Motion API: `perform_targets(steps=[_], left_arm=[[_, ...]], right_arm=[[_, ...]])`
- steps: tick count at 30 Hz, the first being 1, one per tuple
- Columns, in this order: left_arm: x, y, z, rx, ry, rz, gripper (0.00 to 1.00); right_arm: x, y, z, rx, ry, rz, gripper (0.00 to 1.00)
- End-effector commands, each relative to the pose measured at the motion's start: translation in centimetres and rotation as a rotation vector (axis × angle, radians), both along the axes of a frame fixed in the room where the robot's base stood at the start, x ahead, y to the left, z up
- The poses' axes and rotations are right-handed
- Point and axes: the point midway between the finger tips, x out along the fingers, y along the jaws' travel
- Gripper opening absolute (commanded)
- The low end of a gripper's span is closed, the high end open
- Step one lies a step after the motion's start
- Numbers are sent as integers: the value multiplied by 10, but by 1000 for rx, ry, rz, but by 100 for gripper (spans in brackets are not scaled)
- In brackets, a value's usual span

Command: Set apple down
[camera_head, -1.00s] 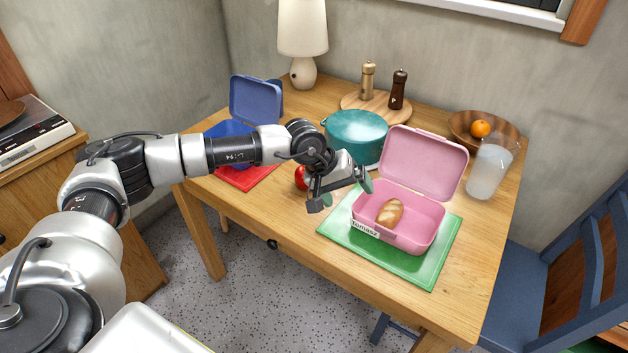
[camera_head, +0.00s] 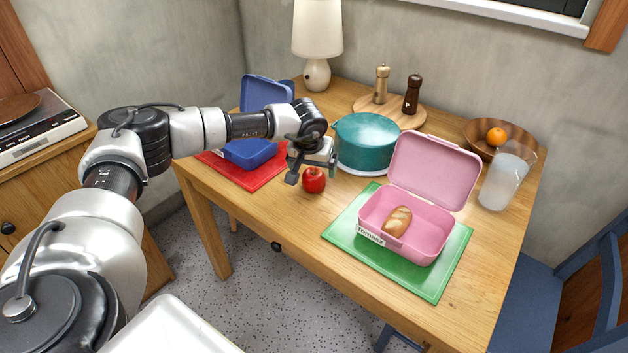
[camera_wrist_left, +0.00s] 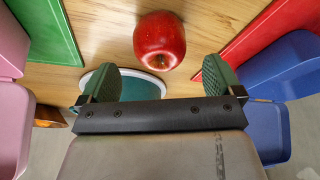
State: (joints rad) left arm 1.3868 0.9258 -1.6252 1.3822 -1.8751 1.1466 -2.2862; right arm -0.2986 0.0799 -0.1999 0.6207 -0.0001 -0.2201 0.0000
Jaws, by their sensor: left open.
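A red apple (camera_head: 314,180) sits on the wooden table between the red mat and the green mat. In the left wrist view the apple (camera_wrist_left: 160,40) lies beyond the fingertips, roughly centred between them and apart from them. My left gripper (camera_head: 312,172) is open and empty, just behind and above the apple in the head view. Its two green finger pads (camera_wrist_left: 164,80) show in the wrist view with a gap between them. My right gripper is not in view.
A pink lunchbox (camera_head: 455,205) holding a bread roll (camera_head: 397,221) stands open on the green mat (camera_head: 440,287). A blue lunchbox (camera_head: 250,152) stands on the red mat (camera_head: 262,179). A teal pot (camera_head: 367,145) is close behind. The table's front edge is clear.

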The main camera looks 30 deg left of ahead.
Motion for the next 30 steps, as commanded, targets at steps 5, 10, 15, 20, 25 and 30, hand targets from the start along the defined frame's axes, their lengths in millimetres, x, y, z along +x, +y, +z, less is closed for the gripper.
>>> perform_targets(steps=[5, 10, 15, 20, 25, 30], left_arm=[[4, 1, -29, 0, 3, 0, 94], [8, 3, -43, -1, 2, 0, 94], [9, 3, -43, -1, 1, 1, 94], [9, 3, -43, -1, 1, 1, 79], [9, 3, -43, -1, 1, 1, 53], [9, 3, -42, -1, 0, 1, 35]], right_arm=[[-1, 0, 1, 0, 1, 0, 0], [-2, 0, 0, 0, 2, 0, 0], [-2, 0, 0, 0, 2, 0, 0], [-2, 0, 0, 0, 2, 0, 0], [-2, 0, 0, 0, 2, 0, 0], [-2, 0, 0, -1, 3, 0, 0]])
